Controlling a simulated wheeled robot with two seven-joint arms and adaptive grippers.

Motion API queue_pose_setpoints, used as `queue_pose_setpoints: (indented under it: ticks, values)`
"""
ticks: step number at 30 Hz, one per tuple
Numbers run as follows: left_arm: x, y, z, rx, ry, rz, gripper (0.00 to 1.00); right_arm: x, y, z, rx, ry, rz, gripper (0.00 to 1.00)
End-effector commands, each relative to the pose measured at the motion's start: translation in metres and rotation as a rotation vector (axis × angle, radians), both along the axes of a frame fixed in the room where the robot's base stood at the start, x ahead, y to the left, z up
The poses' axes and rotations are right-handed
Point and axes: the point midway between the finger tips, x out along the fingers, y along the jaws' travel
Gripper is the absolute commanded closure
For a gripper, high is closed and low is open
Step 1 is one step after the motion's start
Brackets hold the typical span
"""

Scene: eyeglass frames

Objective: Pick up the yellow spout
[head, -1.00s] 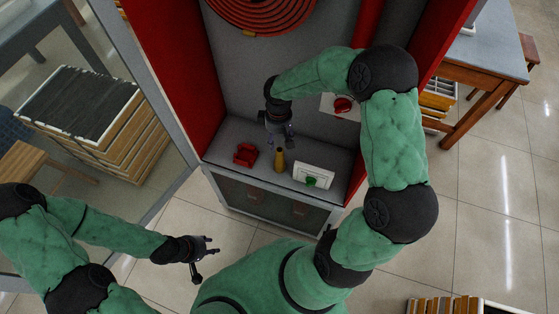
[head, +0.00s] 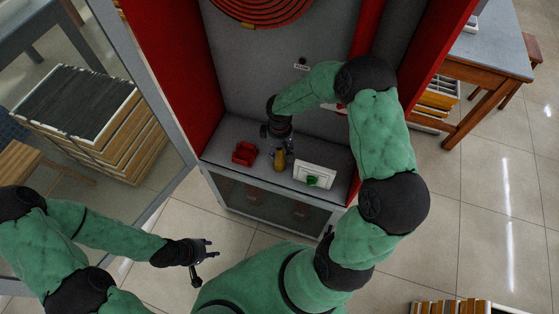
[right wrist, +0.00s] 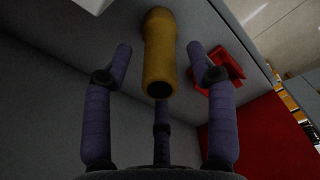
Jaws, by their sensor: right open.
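The yellow spout (head: 280,161) stands on the grey shelf of the red cabinet, between a red object and a white box. In the right wrist view the yellow spout (right wrist: 160,52) lies between the spread fingers, with its open end towards the camera. My right gripper (head: 279,150) is at the spout, its fingers on either side of it. In the right wrist view my right gripper (right wrist: 163,68) is open, with visible gaps between the fingers and the spout. My left gripper (head: 207,260) is open and empty, low at the left, away from the cabinet.
A red object (head: 244,153) sits left of the spout, and a white box with a green part (head: 315,175) sits right of it. The red cabinet walls (head: 175,75) close in both sides. A coiled red hose (head: 262,10) hangs above on the back panel.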

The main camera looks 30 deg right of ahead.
Motion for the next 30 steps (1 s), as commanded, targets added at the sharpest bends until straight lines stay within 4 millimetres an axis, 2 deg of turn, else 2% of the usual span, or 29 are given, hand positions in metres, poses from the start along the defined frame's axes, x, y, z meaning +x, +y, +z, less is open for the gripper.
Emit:
queue_pose_setpoints:
  ticks: [2, 6, 8, 20, 26, 30]
  values:
    - [0.000, 0.000, 0.001, 0.000, 0.000, 0.000, 0.60, 0.000, 0.000, 0.001, 0.000, 0.000, 0.000, 0.46]
    - [0.000, 0.000, 0.001, 0.000, 0.000, 0.000, 0.60, 0.000, 0.000, 0.001, 0.000, 0.000, 0.000, 0.85]
    - [0.000, 0.000, 0.001, 0.000, 0.000, 0.000, 0.60, 0.000, 0.000, 0.001, 0.000, 0.000, 0.000, 1.00]
    - [0.000, 0.000, 0.003, 0.000, 0.000, 0.000, 0.60, 0.001, 0.000, 0.005, 0.000, -0.002, -0.001, 1.00]
    - [0.000, 0.000, 0.017, 0.000, 0.000, 0.000, 0.60, 0.002, -0.001, 0.035, -0.003, -0.004, -0.001, 1.00]
    - [0.000, 0.000, 0.026, 0.000, 0.000, 0.000, 0.60, -0.016, 0.011, 0.061, -0.002, -0.005, 0.002, 1.00]
